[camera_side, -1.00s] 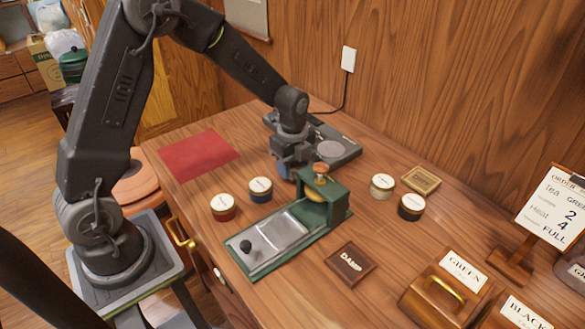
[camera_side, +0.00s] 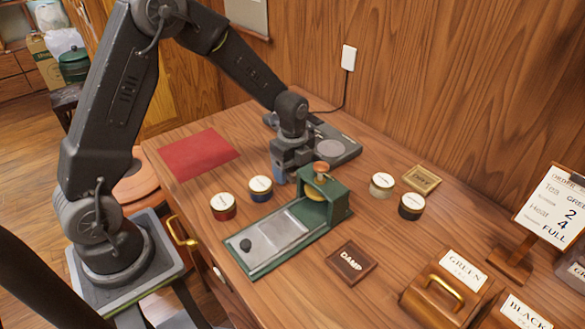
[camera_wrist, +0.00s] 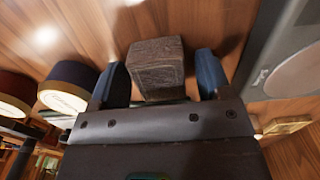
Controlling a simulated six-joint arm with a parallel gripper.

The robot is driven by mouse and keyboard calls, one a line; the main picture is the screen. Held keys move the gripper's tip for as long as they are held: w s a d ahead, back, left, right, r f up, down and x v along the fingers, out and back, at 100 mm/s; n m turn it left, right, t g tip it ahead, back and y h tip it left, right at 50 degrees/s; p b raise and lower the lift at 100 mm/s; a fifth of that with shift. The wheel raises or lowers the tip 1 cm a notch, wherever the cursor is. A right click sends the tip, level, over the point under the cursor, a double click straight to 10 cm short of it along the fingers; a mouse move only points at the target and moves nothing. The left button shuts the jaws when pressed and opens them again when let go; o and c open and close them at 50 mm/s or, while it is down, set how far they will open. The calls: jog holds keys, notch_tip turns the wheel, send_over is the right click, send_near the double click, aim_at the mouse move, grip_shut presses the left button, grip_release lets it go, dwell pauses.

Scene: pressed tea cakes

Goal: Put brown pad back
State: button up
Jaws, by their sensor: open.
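A dark brown block, apparently the brown pad (camera_wrist: 158,72), stands on the wooden table in the wrist view. My gripper (camera_wrist: 161,80) is open, with one blue-grey finger on each side of the block and small gaps showing. In the side view my gripper (camera_side: 282,172) is low over the table, behind the green press (camera_side: 333,200) and in front of the dark flat device (camera_side: 335,145). The block cannot be made out there. A brown square marked DAMP (camera_side: 350,262) lies in front of the press, and a lighter square tile (camera_side: 422,180) lies behind it.
Red-based (camera_side: 222,206) and blue-based (camera_side: 260,188) jars stand left of the press; two more (camera_side: 382,185) (camera_side: 411,206) stand right. A red mat (camera_side: 198,155) lies at the left. GREEN (camera_side: 440,290) and BLACK boxes and an order sign (camera_side: 555,208) occupy the right.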

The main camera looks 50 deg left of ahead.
aim_at(293, 167)
notch_tip(293, 167, up, 12)
jog(key=s+d+r+n+t, duration=0.2)
jog(key=s+r+n, duration=0.3)
jog(key=s+n, duration=0.4)
jog(key=s+d+r+n+t, duration=0.3)
jog(key=s+n, duration=0.6)
jog(key=s, duration=0.3)
jog(key=shift+s+r+t, duration=0.25)
jog(key=shift+r+t, duration=0.05)
jog(key=shift+r, duration=0.55)
dwell(0.4)
